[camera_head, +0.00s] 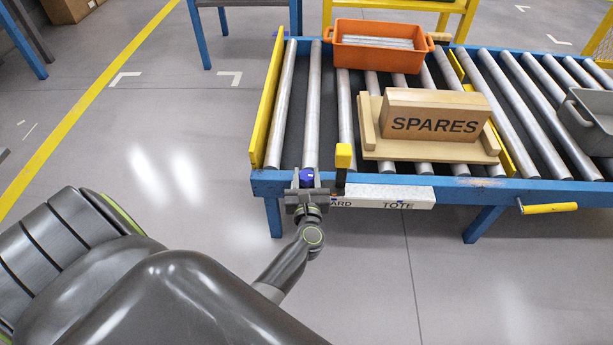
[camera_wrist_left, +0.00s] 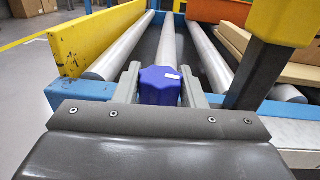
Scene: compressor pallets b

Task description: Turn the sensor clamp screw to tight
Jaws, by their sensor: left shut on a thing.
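The clamp screw's blue knob (camera_head: 306,176) sits at the near blue rail of the roller conveyor. It also shows in the left wrist view (camera_wrist_left: 160,87), with a small white mark on its top right. My left gripper (camera_head: 306,184) is shut on the knob, with one finger on each side of it in the left wrist view (camera_wrist_left: 160,88). The screw's shaft and the clamp under the knob are hidden. My right gripper is in neither view.
A yellow-capped dark post (camera_head: 343,160) stands just right of the knob. A yellow side guard (camera_head: 268,105) is to the left. A wooden SPARES box (camera_head: 436,114) and an orange tote (camera_head: 378,45) stand on the rollers. A yellow handle (camera_head: 549,208) projects from the near rail at right.

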